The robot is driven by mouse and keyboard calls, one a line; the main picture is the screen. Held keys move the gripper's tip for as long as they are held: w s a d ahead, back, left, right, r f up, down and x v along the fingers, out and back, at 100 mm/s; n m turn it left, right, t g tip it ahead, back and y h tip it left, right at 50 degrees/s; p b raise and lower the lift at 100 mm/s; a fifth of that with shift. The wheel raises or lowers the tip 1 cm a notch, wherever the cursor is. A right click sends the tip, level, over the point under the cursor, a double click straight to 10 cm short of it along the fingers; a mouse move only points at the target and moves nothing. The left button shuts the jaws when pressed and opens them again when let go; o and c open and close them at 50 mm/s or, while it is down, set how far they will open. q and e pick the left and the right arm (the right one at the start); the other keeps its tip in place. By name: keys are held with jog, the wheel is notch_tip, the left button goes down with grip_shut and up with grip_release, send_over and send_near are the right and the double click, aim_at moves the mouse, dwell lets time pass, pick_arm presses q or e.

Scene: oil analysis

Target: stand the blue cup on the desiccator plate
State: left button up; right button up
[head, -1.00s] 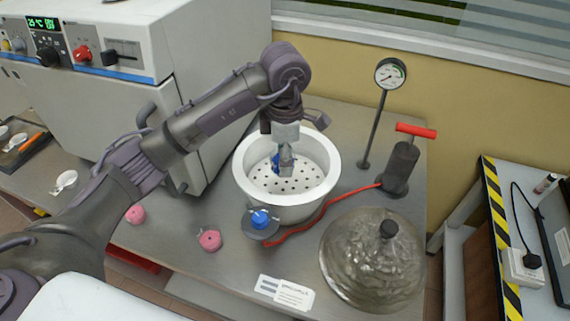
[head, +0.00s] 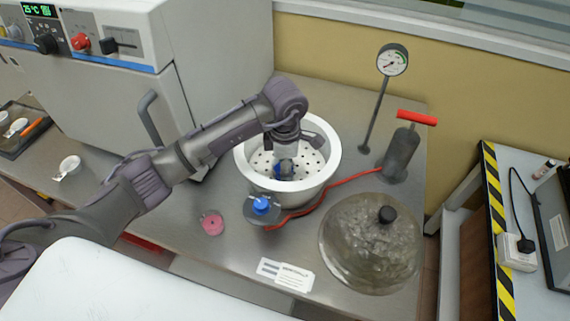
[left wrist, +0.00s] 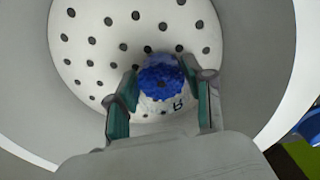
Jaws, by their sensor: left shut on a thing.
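The blue cup, blue inside with a pale marked wall, shows in the left wrist view (left wrist: 162,84) between my fingers. In the head view the cup (head: 284,170) is mostly hidden by the gripper. My left gripper (head: 285,172) is shut on the cup, inside the white desiccator bowl (head: 334,160). The white perforated desiccator plate (head: 262,166) lies under the cup and also shows in the left wrist view (left wrist: 90,45). I cannot tell whether the cup touches the plate. My right gripper is not in view.
The glass lid (head: 365,245) with a black knob lies right of the bowl. A blue-capped valve (head: 261,205) and red hose (head: 340,185) are at its front. The pump (head: 400,155) and gauge (head: 392,60) stand behind right. A pink ring (head: 212,223) lies front left.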

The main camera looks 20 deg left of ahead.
pick_arm(q)
jog(key=shift+f, duration=0.2)
jog(key=o, duration=1.1)
jog(key=shift+o, duration=0.4)
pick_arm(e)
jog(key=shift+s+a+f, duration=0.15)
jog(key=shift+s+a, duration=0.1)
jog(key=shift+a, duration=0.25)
pick_arm(q)
jog(key=shift+r, duration=0.15)
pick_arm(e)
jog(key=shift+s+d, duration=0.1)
pick_arm(q)
jog(key=shift+w+r, duration=0.1)
jog(key=shift+r, duration=0.1)
notch_tip(320, 180, up, 12)
jog(key=b, duration=0.2)
jog(key=shift+f, duration=0.15)
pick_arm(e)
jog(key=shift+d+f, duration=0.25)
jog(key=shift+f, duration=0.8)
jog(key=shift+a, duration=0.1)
